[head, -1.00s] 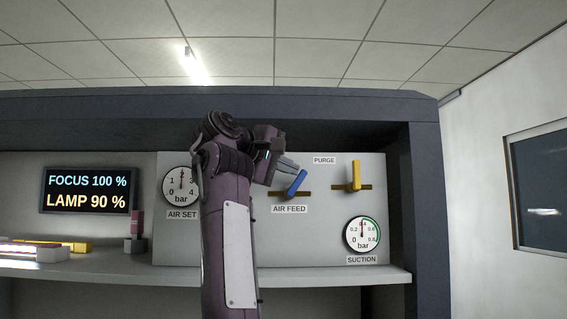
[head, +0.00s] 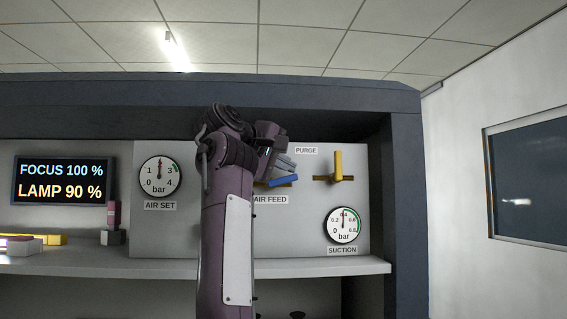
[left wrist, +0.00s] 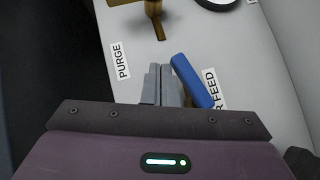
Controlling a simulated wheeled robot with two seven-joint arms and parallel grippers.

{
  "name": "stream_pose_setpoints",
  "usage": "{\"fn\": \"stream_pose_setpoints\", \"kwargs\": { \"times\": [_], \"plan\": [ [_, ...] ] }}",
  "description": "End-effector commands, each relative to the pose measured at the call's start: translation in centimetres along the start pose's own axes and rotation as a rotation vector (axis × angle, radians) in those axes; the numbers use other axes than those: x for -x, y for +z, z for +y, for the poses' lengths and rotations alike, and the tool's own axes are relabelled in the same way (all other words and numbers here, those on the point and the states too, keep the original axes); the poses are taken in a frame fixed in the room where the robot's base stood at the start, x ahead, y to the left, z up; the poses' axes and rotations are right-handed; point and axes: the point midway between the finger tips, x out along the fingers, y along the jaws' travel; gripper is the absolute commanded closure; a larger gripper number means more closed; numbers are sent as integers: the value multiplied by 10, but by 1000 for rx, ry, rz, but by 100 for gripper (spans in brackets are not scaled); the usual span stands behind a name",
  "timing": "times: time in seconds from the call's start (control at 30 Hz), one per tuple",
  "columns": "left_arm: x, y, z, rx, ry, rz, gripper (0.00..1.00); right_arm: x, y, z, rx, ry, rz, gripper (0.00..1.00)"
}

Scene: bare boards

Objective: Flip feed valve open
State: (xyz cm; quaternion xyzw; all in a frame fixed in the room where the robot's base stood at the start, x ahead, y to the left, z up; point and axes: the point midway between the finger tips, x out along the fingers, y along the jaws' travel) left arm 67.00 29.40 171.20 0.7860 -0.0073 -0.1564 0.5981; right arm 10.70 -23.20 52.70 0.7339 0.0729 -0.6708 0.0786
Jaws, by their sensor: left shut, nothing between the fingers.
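The blue feed valve lever (head: 283,181) sits above the AIR FEED label (head: 270,199) on the pale panel. In the head view it lies nearly level, close to the line of its brass pipe. My left gripper (head: 287,166) is shut and empty, with its fingers just above the lever. In the left wrist view the shut fingers (left wrist: 162,84) are right beside the blue lever (left wrist: 192,80); I cannot tell whether they touch. My arm hides part of the valve's left side. My right gripper is in neither view.
A yellow PURGE lever (head: 338,165) stands upright to the right. The AIR SET gauge (head: 160,176) is left of my arm and the SUCTION gauge (head: 343,225) is at lower right. A shelf ledge (head: 330,266) juts out below the panel. A display (head: 62,181) hangs at left.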

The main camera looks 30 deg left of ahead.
Motion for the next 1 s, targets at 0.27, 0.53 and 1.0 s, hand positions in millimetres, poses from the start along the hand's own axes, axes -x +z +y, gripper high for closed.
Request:
{"fn": "stream_pose_setpoints", "kwargs": {
  "times": [0.27, 0.53, 1.0],
  "plan": [
    [24, 0, -3, -1, 3, 3, 100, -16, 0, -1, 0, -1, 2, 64],
    [66, -1, -3, 0, 1, 2, 100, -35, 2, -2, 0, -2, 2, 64],
    [77, -1, -1, 1, -1, -1, 100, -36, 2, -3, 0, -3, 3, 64]
  ]
}}
